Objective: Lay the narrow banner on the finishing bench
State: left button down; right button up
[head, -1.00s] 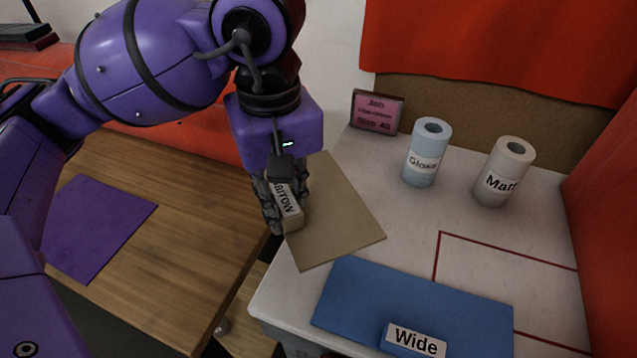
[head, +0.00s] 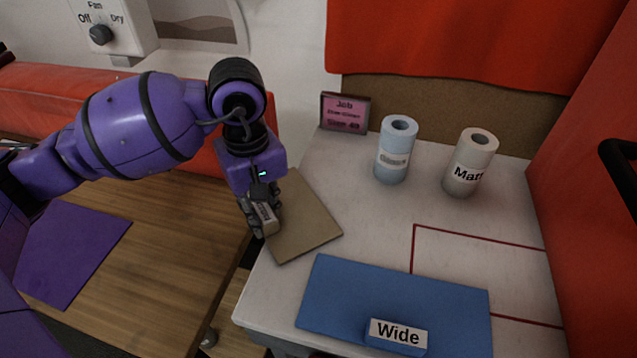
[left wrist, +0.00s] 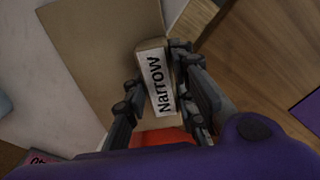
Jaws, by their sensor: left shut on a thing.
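The narrow banner is a tan sheet (head: 305,222) with a small tan block (head: 268,226) at its left side. In the left wrist view the block (left wrist: 158,83) reads "Narrow" and lies between my fingers, with the sheet (left wrist: 95,55) beside it. My left gripper (head: 259,213) is shut on this block. The sheet overlaps the left edge of the white table (head: 340,175); whether it touches the top I cannot tell. A wooden bench (head: 185,235) stands to the left. No label shows which surface is the finishing bench. My right gripper is not in view.
A blue sheet with a "Wide" block (head: 398,335) lies at the white table's front. A blue roll (head: 395,155) and a "Matt" roll (head: 468,165) stand behind, near a pink job sign (head: 344,113). A purple sheet (head: 70,248) lies on the wooden bench.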

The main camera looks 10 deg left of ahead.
pick_arm(q)
jog(key=shift+f, duration=0.15)
jog(key=c, duration=1.5)
grip_release()
jog(key=shift+o, duration=0.2)
